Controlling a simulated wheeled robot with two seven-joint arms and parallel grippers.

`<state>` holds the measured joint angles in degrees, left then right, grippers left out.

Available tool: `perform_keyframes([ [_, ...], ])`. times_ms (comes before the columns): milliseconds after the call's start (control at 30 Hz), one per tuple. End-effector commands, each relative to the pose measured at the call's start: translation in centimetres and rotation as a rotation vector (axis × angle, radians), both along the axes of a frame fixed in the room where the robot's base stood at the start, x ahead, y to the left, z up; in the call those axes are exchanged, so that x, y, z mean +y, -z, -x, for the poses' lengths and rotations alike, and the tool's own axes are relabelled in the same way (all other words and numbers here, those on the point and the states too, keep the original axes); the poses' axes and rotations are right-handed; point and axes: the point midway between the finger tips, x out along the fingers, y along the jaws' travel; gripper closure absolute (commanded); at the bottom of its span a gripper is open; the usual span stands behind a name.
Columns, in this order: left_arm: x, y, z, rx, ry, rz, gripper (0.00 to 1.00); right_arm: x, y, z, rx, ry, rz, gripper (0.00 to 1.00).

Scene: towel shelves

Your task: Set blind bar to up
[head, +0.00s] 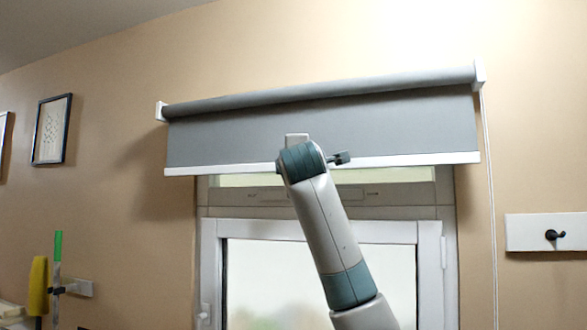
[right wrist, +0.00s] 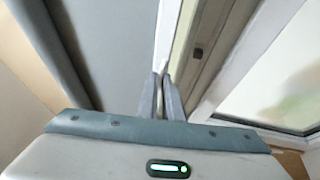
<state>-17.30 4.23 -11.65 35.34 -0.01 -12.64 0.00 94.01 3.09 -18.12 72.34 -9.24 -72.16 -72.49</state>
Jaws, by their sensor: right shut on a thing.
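The grey roller blind (head: 400,122) hangs partly lowered over the top of the window, with its white bottom bar (head: 420,160) tilting slightly up toward the right. In the right wrist view the white bar (right wrist: 167,35) runs between the grey fabric (right wrist: 115,45) and the window frame. My right gripper (right wrist: 167,80) is shut on the bar, its fingertips at the bar's edge. In the head view my right arm reaches up in front of the blind and hides the fingers and the middle of the bar. My left gripper is not in view.
The white-framed window (head: 430,232) is below the blind. A pull cord (head: 491,200) hangs at the right, near a wall hook (head: 555,235). A picture frame (head: 52,129) and a rack with a yellow cloth (head: 38,286) are at the left.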

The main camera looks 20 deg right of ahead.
Motion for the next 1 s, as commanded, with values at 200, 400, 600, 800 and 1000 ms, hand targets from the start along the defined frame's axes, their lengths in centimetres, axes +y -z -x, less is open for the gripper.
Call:
perform_keyframes([
  [200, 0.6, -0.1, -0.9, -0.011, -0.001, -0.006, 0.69, 0.0, 0.1, 0.0, 0.0, 0.0, 0.0, 0.75],
  [400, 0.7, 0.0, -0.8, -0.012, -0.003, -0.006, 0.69, 0.0, 0.0, 0.0, 0.0, 0.0, 0.0, 0.75],
  [600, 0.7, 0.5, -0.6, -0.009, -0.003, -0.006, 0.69, 0.1, 0.2, 0.6, -0.003, 0.0, 0.0, 0.75],
  [800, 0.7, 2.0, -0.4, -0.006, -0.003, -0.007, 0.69, 0.5, 0.7, 2.6, -0.003, 0.0, 0.0, 0.75],
  [1000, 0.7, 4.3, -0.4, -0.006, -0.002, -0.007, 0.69, 1.3, 1.2, 6.3, -0.005, -0.001, 0.0, 0.75],
])
